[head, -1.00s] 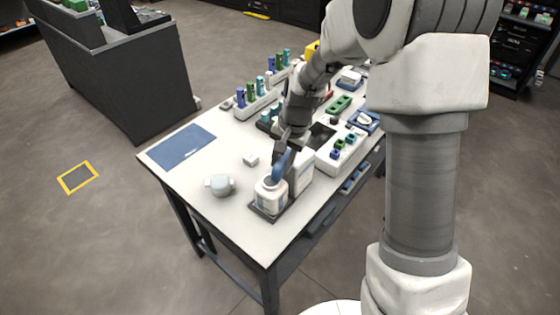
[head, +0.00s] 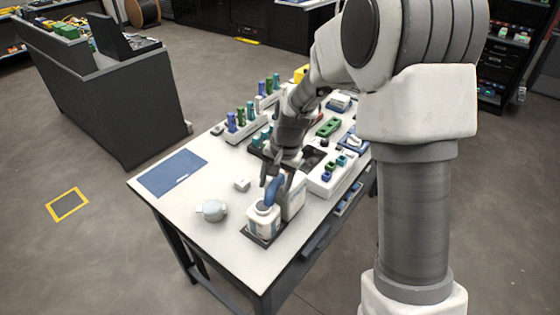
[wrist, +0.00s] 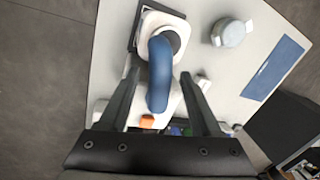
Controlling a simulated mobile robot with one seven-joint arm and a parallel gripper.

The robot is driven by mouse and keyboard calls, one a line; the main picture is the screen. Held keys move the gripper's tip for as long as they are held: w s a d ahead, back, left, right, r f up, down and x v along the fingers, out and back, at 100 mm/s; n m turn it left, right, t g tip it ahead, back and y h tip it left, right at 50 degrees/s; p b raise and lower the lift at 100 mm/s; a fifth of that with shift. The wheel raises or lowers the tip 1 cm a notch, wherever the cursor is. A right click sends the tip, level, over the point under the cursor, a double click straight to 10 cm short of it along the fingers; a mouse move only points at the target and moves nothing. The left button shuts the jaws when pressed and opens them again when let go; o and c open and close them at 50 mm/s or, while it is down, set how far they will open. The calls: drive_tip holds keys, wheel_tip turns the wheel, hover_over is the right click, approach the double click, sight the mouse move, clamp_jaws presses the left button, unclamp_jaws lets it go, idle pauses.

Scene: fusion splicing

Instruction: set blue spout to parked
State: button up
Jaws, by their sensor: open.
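The blue spout (wrist: 160,75) is a curved tube rising from the top of a white bottle (wrist: 150,22) and arching toward my gripper in the wrist view. In the head view the spout (head: 272,190) stands above the bottle (head: 262,222), partly hidden by my gripper. My gripper (wrist: 160,78) is open, with one finger on each side of the spout. Gaps show between the spout and both fingers, so it is not clamped. In the head view my gripper (head: 274,180) is low over the bottle, pointing down.
The bottle stands on a dark tray (head: 250,237) at the table's near corner, with a white block (head: 294,200) close behind. A round grey-white jar (head: 212,210), a small white box (head: 242,184) and a blue mat (head: 172,173) lie to the left. Racks of coloured cylinders stand farther back.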

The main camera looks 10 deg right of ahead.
wheel_tip(320, 180, up, 16)
drive_tip(key=s+d+p, duration=0.1)
drive_tip(key=d, duration=0.1)
drive_tip(key=shift+s+d+p, duration=0.3)
drive_tip(key=shift+d+p, duration=0.05)
drive_tip(key=shift+d, duration=0.05)
drive_tip(key=shift+c, duration=0.2)
